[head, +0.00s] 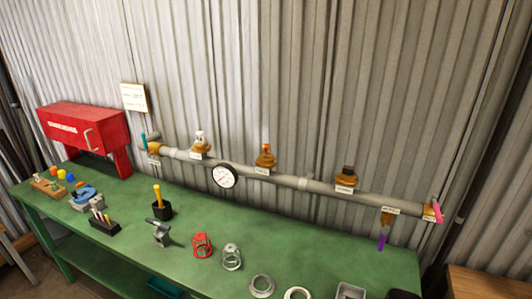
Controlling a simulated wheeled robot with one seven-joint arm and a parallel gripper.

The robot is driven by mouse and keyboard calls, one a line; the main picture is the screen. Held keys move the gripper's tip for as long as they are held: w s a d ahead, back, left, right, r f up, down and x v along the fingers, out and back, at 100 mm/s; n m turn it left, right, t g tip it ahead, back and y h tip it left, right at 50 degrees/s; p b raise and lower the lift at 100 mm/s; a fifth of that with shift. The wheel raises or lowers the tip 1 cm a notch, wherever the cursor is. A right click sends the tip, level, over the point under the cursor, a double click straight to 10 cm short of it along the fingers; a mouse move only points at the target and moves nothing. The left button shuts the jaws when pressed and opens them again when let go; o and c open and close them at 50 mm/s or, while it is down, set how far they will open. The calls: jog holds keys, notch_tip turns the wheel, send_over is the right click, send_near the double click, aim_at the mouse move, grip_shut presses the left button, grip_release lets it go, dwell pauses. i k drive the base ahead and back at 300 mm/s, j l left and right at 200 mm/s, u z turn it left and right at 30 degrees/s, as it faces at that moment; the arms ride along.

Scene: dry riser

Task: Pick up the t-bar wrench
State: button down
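A grey T-shaped tool (161,234), which looks like the t-bar wrench, stands on the green bench (205,267) toward the front edge, left of the red wire cage. A dark bar crosses its top. It is small in the head view, so its lower part and how it is supported are hard to tell. Nothing is touching it from above. My gripper is not in view.
A black holder (162,211) with a yellow-handled item stands just behind the tool. A black rack (104,225) is to its left. Red (202,245) and grey (231,257) cages are to its right. A pipe with a gauge (224,176) runs behind.

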aim_at(161, 235)
jog(key=j, duration=0.95)
jog(key=i+j, duration=0.1)
jog(key=j, duration=0.25)
jog(key=i+j, duration=0.15)
jog(key=j, duration=0.25)
jog(key=i+j+u, duration=0.1)
jog(key=j, duration=0.25)
jog(key=i+j, duration=0.15)
jog(key=j, duration=0.2)
jog(key=i+j, duration=0.1)
jog(key=j, duration=0.3)
jog(key=i+j+u, duration=0.1)
jog(key=i, duration=0.85)
